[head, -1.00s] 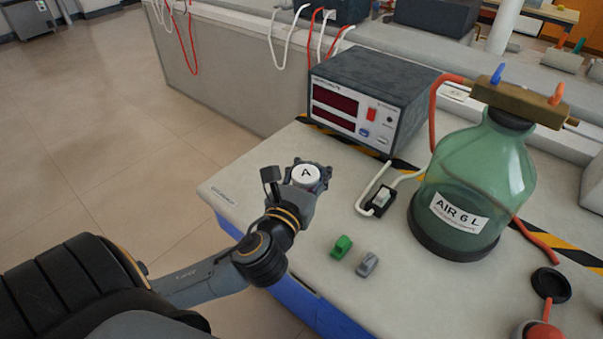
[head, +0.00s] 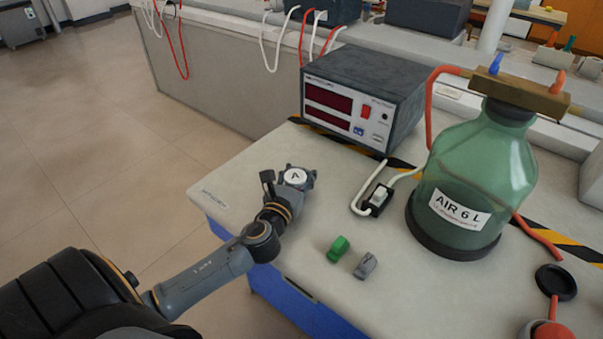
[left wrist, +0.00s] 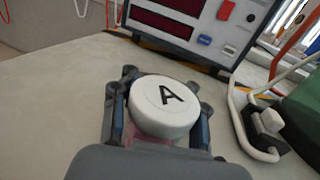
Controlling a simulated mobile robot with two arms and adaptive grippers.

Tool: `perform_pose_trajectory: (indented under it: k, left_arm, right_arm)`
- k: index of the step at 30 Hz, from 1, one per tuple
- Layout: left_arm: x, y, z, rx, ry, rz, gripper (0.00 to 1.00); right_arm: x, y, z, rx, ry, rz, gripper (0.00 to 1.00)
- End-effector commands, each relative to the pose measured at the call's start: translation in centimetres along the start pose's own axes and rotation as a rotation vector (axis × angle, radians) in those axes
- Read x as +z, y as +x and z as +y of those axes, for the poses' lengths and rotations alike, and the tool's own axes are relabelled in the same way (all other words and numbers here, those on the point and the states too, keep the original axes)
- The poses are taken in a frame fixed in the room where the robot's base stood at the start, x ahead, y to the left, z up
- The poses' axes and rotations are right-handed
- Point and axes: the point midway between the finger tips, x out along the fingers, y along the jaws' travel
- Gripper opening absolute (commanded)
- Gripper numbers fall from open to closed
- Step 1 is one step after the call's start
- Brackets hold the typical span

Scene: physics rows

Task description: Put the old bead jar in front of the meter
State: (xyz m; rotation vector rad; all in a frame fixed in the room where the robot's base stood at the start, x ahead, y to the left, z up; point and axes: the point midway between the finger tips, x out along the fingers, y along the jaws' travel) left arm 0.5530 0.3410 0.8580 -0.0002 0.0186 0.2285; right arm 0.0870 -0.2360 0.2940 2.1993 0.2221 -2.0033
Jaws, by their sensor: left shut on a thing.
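The bead jar (head: 295,178) has a round white lid marked "A". In the left wrist view the jar (left wrist: 163,105) stands between the two fingers, with a pinkish body just visible under the lid. My left gripper (head: 288,180) is shut on it, over the bench top in front of the meter. The meter (head: 362,98) is a dark grey box with two red displays and a red switch, and its front also shows in the left wrist view (left wrist: 185,22). Whether the jar's base touches the bench is hidden. My right gripper is not in view.
A white cable with a black-and-white switch (head: 378,198) lies right of the jar. A green block (head: 338,249) and a grey block (head: 366,266) lie nearer. A big green bottle (head: 470,185) labelled "AIR 6 L" stands at right. The bench's left edge is close.

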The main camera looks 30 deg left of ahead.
Motion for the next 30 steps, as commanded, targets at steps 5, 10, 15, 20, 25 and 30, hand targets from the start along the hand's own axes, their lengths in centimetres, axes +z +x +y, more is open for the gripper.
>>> perform_pose_trajectory:
  k: [5,10,15,20,25,30]
  left_arm:
    - [0.1,0.0,0.0,-0.001,0.000,-0.002,0.00]
    - [-0.2,0.0,0.0,-0.001,0.000,0.000,0.30]
    - [-0.2,0.0,0.0,-0.001,0.000,0.000,0.65]
    - [-0.2,0.0,0.0,0.000,0.000,0.000,0.66]
    - [0.0,0.0,0.0,0.000,0.000,-0.001,0.66]
    - [-0.1,-1.6,0.0,-0.001,0.000,0.003,0.66]
  right_arm:
    - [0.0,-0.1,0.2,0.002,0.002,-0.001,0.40]
    - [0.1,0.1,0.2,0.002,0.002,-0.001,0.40]
    - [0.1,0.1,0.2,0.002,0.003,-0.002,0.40]
    - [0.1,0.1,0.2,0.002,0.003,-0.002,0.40]
    - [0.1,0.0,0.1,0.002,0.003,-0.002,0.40]
    - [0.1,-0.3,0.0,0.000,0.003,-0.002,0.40]
